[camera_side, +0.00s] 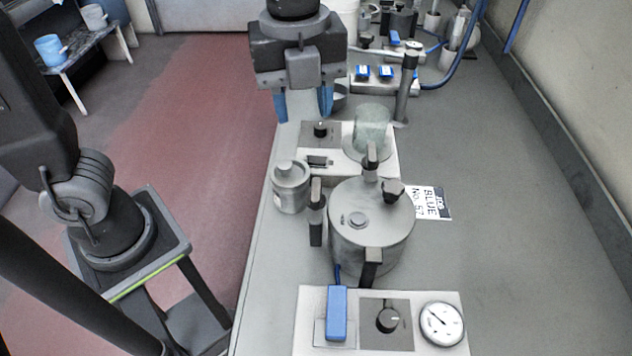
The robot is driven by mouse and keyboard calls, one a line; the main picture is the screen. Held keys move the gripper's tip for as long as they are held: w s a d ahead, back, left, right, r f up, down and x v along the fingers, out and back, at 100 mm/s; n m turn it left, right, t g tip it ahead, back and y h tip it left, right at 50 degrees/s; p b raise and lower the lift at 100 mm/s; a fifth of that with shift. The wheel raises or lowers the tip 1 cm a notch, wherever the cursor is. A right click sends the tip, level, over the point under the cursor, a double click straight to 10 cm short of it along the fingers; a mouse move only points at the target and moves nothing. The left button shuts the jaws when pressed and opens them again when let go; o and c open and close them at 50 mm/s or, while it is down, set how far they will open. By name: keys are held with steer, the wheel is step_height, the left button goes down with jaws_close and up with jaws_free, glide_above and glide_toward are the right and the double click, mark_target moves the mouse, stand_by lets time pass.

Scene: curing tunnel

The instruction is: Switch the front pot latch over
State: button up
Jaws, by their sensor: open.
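A grey metal pot (372,240) with a flat lid stands on the bench, right of centre. Black-handled latches sit around its rim: one on the near side (371,266), one on the left (317,212) and one at the back (371,158). The left one stands upright beside the pot wall. I cannot tell which of them is the front latch, nor clearly whether each is locked. My gripper (303,104) hangs above the bench's left edge, beyond the pot and apart from it. Its blue fingers are spread and empty, pointing down.
A small lidded grey canister (291,187) stands left of the pot. A near panel (448,295) carries a blue switch (337,313), a knob and a gauge. A panel with a glass jar (371,130) stands behind the pot. The bench right of the label card (431,203) is clear.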

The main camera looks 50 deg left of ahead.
mark_target(316, 189)
steer(key=f+m, duration=0.1)
steer(key=f, duration=0.3)
steer(key=d+f+m, duration=0.1)
steer(key=f, duration=0.4)
steer(key=d+f, duration=0.1)
steer(key=f, duration=0.4)
steer(key=shift+w+m+g, duration=0.15)
steer(key=shift+m+g, duration=0.15)
steer(key=shift+m, duration=0.1)
steer(key=shift+c, duration=0.4)
jaws_close()
